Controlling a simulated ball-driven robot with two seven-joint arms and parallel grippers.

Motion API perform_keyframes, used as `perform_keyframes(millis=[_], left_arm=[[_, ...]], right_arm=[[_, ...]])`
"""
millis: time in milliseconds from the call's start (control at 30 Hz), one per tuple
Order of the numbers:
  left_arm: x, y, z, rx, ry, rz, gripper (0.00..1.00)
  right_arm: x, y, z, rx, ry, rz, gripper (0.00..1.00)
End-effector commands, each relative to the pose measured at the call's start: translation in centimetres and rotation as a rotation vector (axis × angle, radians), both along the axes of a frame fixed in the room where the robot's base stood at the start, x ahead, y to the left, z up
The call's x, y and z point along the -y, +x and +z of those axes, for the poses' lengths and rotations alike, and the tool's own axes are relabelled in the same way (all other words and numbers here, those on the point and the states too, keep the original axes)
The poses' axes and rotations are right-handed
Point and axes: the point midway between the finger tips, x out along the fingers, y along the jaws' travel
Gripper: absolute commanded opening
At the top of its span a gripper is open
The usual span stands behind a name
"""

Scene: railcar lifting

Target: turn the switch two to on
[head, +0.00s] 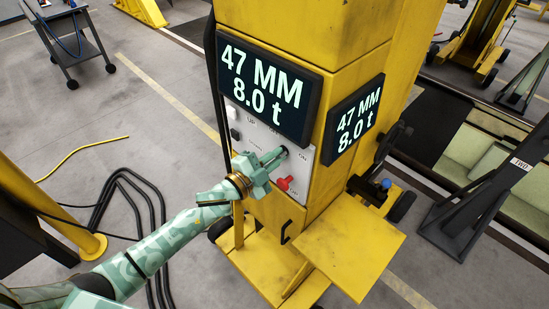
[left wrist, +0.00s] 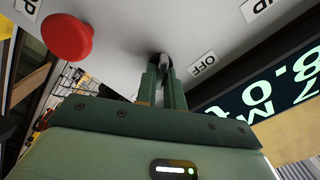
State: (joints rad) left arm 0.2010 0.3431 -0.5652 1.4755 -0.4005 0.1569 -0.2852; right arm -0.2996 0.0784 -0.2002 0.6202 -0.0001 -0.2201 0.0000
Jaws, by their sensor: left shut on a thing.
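The yellow lifting column (head: 290,30) carries a light grey control panel (head: 238,137). A small dark rotary switch (head: 285,150) sits on the panel's right part, between an OFF label above and an ON label to its right. My left gripper (head: 275,157) reaches it from the lower left. My right gripper is out of view.
A red push button (head: 284,183) sticks out just below the switch; it also shows in the left wrist view (left wrist: 68,38). A front display (head: 264,87) reading 47 MM, 8.0 t hangs above the panel. A yellow platform (head: 350,240) juts out below.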

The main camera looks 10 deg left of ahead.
Motion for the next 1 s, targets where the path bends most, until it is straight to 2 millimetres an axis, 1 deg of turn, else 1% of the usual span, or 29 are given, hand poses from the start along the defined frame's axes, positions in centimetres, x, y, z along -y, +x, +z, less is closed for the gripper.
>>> perform_keyframes(millis=[233, 667, 700, 767, 1000], left_arm=[[0.03, -0.02, -0.02, 0.031, 0.046, -0.001, 0.0], [0.03, -0.03, -0.02, 0.036, 0.056, -0.001, 0.0], [0.03, -0.03, -0.03, 0.036, 0.056, -0.001, 0.15], [0.03, -0.02, -0.02, 0.036, 0.055, -0.001, 0.32], [0.01, -0.02, -0.03, 0.036, 0.054, 0.0, 0.32]], right_arm=[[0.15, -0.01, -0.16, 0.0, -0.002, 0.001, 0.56], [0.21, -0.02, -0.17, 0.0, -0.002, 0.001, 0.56], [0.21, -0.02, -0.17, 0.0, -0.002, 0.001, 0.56], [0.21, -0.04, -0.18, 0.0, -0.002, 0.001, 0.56], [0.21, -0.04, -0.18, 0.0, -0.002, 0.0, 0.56]])
